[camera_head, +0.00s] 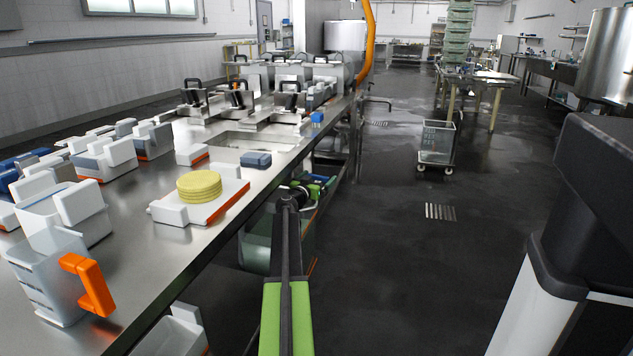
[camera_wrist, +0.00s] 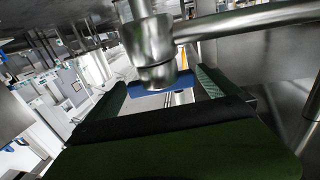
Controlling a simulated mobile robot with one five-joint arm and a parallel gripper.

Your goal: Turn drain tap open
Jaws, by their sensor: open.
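In the wrist view, a metal pipe fitting with a round, knob-like body (camera_wrist: 155,50) fills the top middle, and a pipe runs from it to the right. A blue lever (camera_wrist: 148,87), which looks like the drain tap's handle, shows just below it. My gripper (camera_wrist: 160,86) is open, its green fingers on either side of the blue lever. I cannot tell whether they touch it. In the head view, my gripper (camera_head: 312,184) is small, below the right edge of the steel table. The tap cannot be made out clearly there.
The steel table (camera_head: 245,195) carries a yellow cheese stack (camera_head: 199,184) on a white tray (camera_head: 228,197), white moulds and an orange-handled jug (camera_head: 50,275). A clear tub (camera_head: 256,245) stands under its edge. A wheeled bin (camera_head: 437,143) stands on open floor to the right.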

